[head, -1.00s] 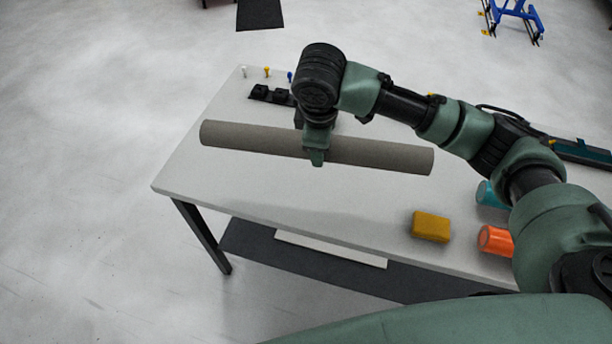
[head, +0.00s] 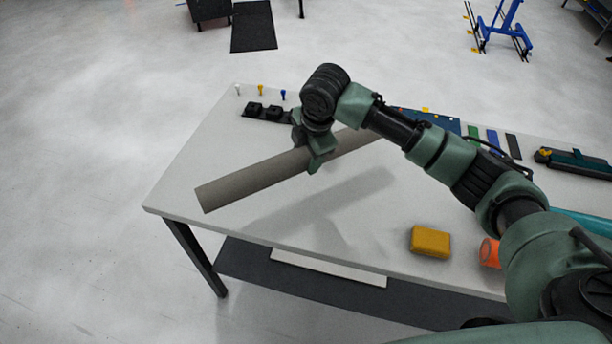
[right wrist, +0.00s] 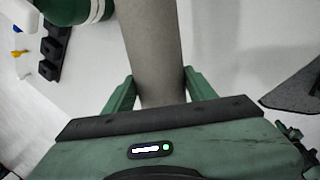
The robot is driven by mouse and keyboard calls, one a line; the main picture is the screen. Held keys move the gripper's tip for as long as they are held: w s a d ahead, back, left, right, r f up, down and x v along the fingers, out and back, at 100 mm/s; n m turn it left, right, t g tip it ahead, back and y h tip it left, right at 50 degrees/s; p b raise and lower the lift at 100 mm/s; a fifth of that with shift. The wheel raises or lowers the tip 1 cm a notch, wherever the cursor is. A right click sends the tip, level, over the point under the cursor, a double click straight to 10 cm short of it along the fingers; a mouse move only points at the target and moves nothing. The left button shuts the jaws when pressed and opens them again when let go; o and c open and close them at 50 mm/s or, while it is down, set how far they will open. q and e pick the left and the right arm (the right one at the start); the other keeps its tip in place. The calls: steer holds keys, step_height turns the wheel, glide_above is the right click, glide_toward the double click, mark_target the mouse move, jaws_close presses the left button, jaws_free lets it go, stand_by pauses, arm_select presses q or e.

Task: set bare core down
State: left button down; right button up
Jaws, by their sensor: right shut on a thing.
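The bare core is a long grey-brown tube (head: 250,181) in the head view, held above the white table (head: 215,150). It lies roughly level, slanting from lower left to upper right, and casts a shadow on the tabletop to its right. My right gripper (head: 316,163) is shut around the core near its middle. In the right wrist view the core (right wrist: 152,50) runs up and away between the two green fingers (right wrist: 152,92). My arm hides part of its far end. My left gripper is not in view.
A yellow block (head: 430,241) and an orange cup (head: 490,252) are near the front edge. A black holder (head: 266,111) and several small pins (head: 261,90) stand at the back left. A blue mat (head: 430,120) and coloured strips (head: 492,141) lie at the back right. The left front tabletop is clear.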

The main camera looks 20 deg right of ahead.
step_height(320, 180, down, 8)
steer(key=shift+f, duration=0.15)
stand_by(0.3)
steer(key=o, duration=1.6)
steer(key=v, duration=1.2)
